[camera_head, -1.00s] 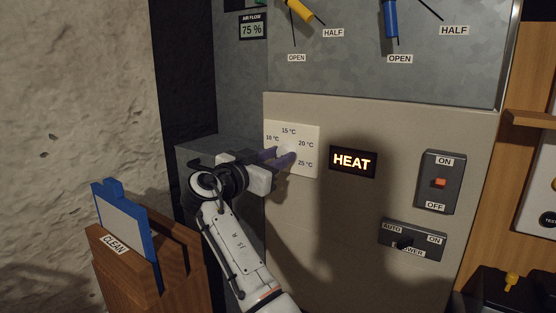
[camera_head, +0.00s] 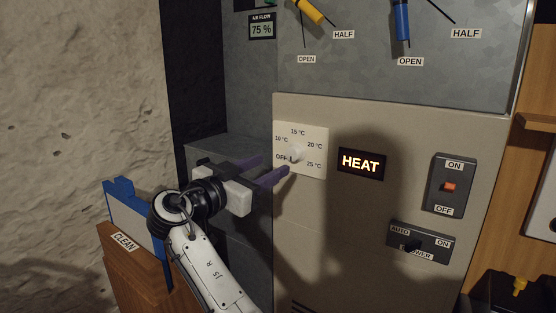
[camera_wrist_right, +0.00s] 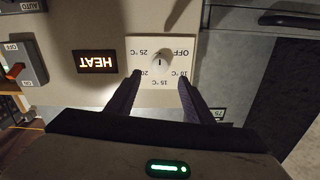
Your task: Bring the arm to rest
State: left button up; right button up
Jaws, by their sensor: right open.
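My right gripper (camera_head: 268,170) is open and empty, with its two purple fingers pointing toward the temperature dial plate (camera_head: 314,136) on the beige panel. The plate is marked OFF and 10 to 25 °C. The HEAT sign (camera_head: 361,163) is lit. My left gripper is not in view.
A wooden box (camera_head: 140,275) labelled CLEAN with a blue-framed panel (camera_head: 128,208) stands at lower left, close to my right arm. An ON/OFF switch (camera_head: 449,187) and a blower switch (camera_head: 420,241) are on the panel. Yellow (camera_head: 306,11) and blue (camera_head: 402,20) levers are above.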

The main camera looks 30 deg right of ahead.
jog(key=shift+v, duration=0.95)
